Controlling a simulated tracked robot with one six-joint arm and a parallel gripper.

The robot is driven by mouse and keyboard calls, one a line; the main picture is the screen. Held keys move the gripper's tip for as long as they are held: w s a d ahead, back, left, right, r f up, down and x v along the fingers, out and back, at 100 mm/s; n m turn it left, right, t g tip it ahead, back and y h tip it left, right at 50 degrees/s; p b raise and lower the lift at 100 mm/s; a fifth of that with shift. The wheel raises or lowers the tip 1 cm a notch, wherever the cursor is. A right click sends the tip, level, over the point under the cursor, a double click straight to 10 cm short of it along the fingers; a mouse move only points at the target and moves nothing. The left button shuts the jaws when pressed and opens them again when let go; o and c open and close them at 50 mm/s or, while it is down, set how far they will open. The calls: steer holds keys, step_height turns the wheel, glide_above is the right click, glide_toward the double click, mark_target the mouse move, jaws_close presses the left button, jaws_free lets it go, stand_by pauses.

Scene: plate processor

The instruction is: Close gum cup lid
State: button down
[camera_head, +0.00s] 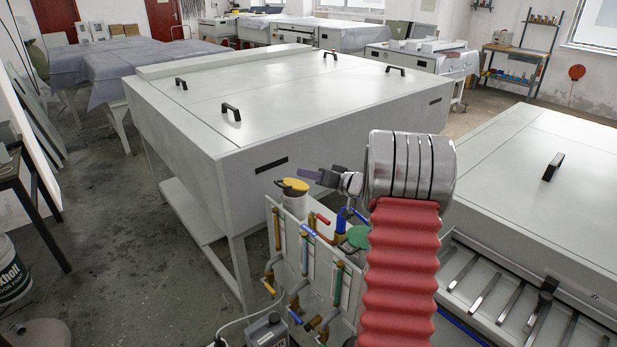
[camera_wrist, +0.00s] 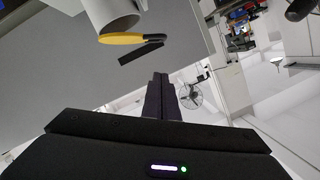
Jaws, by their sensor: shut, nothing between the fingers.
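The gum cup (camera_head: 294,204) is a pale cylinder on top of the piped panel beside the big machine. Its yellow lid (camera_head: 292,184) lies about flat across the cup's mouth. I cannot tell whether it sits fully down on the rim. In the wrist view the cup (camera_wrist: 108,10) appears upside down, with the yellow lid (camera_wrist: 120,39) at its mouth and a black strip beside it. My gripper (camera_head: 306,173) is shut and empty, just above and right of the lid in the head view. Its closed fingers show in the wrist view (camera_wrist: 160,80), apart from the lid.
A green lid (camera_head: 357,237) sits to the right, partly behind my arm. Coloured valves and pipes (camera_head: 305,250) crowd the panel below the cup. The large white machine (camera_head: 250,120) stands close behind. Another machine (camera_head: 540,170) stands on the right.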

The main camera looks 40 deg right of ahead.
glide_above(286, 187)
steer(key=d, duration=0.2)
steer(key=shift+d+f, duration=0.1)
steer(key=shift+f, duration=0.65)
steer(key=shift+a+f, duration=0.55)
steer(key=shift+f, duration=0.3)
steer(key=shift+a+f, duration=0.5)
steer(key=shift+f, duration=0.3)
